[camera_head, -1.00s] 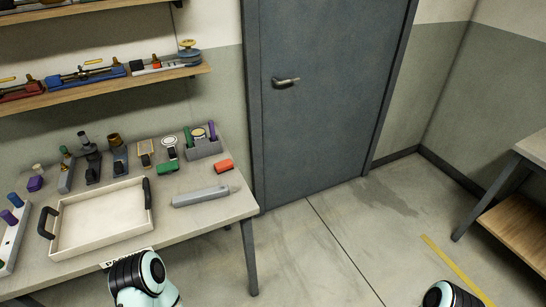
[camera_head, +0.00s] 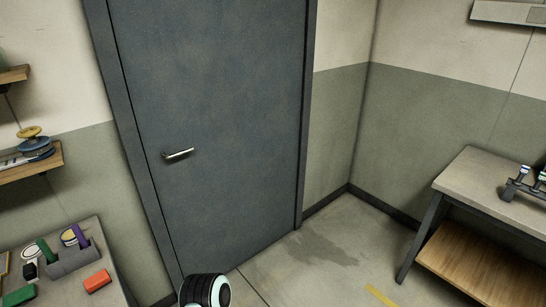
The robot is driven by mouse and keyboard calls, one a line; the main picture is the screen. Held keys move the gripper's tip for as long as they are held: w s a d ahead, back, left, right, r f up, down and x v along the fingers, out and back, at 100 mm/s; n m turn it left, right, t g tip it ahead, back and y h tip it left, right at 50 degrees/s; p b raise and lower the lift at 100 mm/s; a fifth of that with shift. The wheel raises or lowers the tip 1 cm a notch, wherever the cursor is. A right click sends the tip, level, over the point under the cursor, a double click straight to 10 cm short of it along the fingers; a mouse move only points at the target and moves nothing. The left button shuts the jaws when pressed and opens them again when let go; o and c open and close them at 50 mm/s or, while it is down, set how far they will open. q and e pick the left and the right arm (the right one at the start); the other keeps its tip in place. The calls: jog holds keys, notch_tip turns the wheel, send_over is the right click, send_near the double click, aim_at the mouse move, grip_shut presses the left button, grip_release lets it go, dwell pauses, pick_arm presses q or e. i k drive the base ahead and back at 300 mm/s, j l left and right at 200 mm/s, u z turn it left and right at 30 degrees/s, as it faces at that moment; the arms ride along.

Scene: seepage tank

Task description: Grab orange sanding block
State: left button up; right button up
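The orange sanding block (camera_head: 97,281) lies on the right part of the left table, at the lower left of the head view. A green block (camera_head: 19,296) lies to its left, cut by the picture's bottom edge. A rounded joint of my arm shows at the bottom middle. Neither gripper shows, so I cannot see whether they are open or shut.
A grey holder (camera_head: 72,258) with green and purple items stands behind the orange block. A grey door (camera_head: 215,130) fills the middle. A second table (camera_head: 480,185) with a wooden lower shelf (camera_head: 480,268) stands at right. The floor between is clear.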

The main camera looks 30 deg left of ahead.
aim_at(93, 284)
jog(key=i+u, duration=0.35)
jog(key=i+l+u, duration=0.15)
jog(key=i+u, duration=0.2)
jog(key=i+l+u, duration=0.2)
jog(key=i+u, duration=0.35)
jog(key=u, duration=0.25)
jog(key=i+u, duration=0.1)
jog(key=u, duration=0.3)
jog(key=i+l+u, duration=0.1)
jog(key=u, duration=0.3)
jog(key=i+l+u, duration=0.1)
jog(key=u, duration=0.3)
jog(key=i+l+u, duration=0.1)
jog(key=u, duration=0.4)
jog(key=i+l+u, duration=0.2)
jog(key=u, duration=0.3)
jog(key=i+l+u, duration=0.1)
jog(key=l+u, duration=0.15)
jog(key=u, duration=0.25)
jog(key=i+l+u, duration=0.1)
jog(key=l+u, duration=0.15)
jog(key=u, duration=0.15)
jog(key=i+l+u, duration=0.1)
jog(key=l+u, duration=0.4)
jog(key=u, duration=0.25)
jog(key=i+l, duration=0.05)
